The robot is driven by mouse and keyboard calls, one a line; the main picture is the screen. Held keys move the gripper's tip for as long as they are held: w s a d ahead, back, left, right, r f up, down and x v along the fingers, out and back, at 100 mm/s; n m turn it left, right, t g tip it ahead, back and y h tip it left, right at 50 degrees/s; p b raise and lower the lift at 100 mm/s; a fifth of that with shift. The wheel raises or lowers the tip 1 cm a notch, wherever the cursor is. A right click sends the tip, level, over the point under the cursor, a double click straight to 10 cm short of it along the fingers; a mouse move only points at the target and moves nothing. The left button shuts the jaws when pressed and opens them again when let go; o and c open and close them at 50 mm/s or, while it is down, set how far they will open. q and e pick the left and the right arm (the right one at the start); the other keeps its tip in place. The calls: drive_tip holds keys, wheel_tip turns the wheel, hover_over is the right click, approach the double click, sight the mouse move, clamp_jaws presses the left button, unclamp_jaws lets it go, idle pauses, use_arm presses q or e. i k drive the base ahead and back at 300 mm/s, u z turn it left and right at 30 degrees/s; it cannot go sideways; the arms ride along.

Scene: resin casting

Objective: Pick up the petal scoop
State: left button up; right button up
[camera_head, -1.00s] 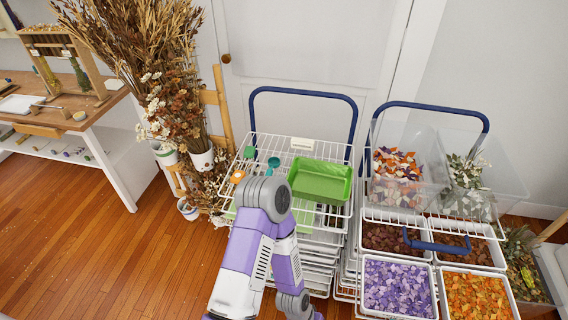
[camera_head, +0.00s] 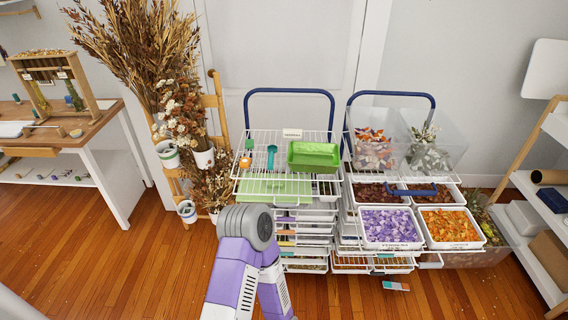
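A small teal scoop (camera_head: 271,155), which looks like the petal scoop, lies on the top wire shelf of the left rack (camera_head: 243,187). Its bowl is toward the back and its handle points toward me. It lies just left of a green tray (camera_head: 314,163). One of my arms, purple and white with a grey joint, rises from the bottom of the picture in front of the left rack. Neither of my grippers shows, and nothing touches the scoop.
A small green item (camera_head: 250,144) and an orange item (camera_head: 245,162) lie left of the scoop. The right rack holds purple petals (camera_head: 389,224), orange petals (camera_head: 450,225) and clear bins (camera_head: 436,150). Dried flowers (camera_head: 183,110) stand left. Wooden floor (camera_head: 100,255) is open in front.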

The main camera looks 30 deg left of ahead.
sight(272, 149)
drive_tip(key=z, duration=0.35)
drive_tip(key=i, duration=0.65)
drive_tip(key=u, duration=1.9)
drive_tip(key=i, duration=0.5)
drive_tip(key=u, duration=0.6)
drive_tip(key=k, duration=0.2)
drive_tip(key=z, duration=2.2)
